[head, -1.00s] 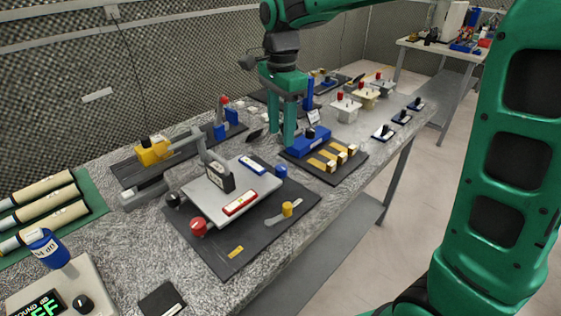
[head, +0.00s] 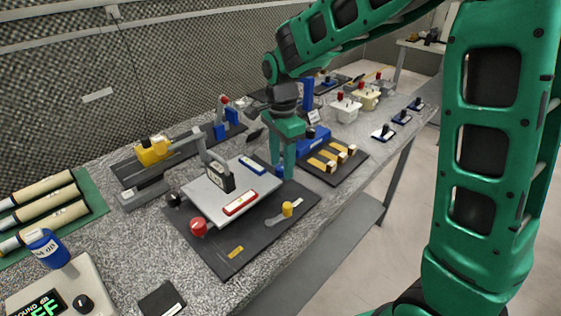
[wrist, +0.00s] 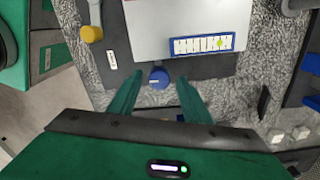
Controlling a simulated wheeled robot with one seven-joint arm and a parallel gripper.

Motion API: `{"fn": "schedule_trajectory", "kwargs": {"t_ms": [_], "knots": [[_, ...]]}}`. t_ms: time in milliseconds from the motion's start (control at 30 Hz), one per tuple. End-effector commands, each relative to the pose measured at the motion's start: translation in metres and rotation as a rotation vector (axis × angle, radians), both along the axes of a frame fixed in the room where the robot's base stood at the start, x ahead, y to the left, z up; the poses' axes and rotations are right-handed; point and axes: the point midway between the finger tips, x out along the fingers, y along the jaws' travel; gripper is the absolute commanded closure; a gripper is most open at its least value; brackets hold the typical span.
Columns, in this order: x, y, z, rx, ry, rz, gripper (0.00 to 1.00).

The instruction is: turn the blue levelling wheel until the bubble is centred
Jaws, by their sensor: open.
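The blue levelling wheel (wrist: 159,78) has a pale mark on its top. In the wrist view it sits between the tips of my gripper (wrist: 158,80), whose fingers stand apart with nothing held. In the head view my gripper (head: 282,172) points down at the plate's right corner and largely hides the wheel. The white plate (head: 208,198) carries a blue-framed vial (head: 252,166) and a red-framed vial (head: 240,203). In the wrist view the blue-framed vial (wrist: 203,45) shows a yellow-green bubble right of its middle. The red vial's bubble is too small to tell.
A red wheel (head: 199,228) and a black wheel (head: 173,199) stand at other plate corners. A yellow knob (head: 287,209) with a grey lever is on the dark base (head: 233,258).

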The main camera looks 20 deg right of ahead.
Motion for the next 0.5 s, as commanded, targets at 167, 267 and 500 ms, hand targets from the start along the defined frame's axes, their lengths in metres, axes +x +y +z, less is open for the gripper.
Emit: {"fn": "schedule_trajectory", "kwargs": {"t_ms": [167, 267, 500], "knots": [[-0.0001, -0.0001, 0.0001, 0.000, 0.000, 0.000, 0.75], [0.0000, -0.0001, 0.0002, 0.000, 0.000, 0.000, 0.97], [0.0006, 0.0000, 0.0006, 0.000, -0.001, 0.010, 0.97]]}}
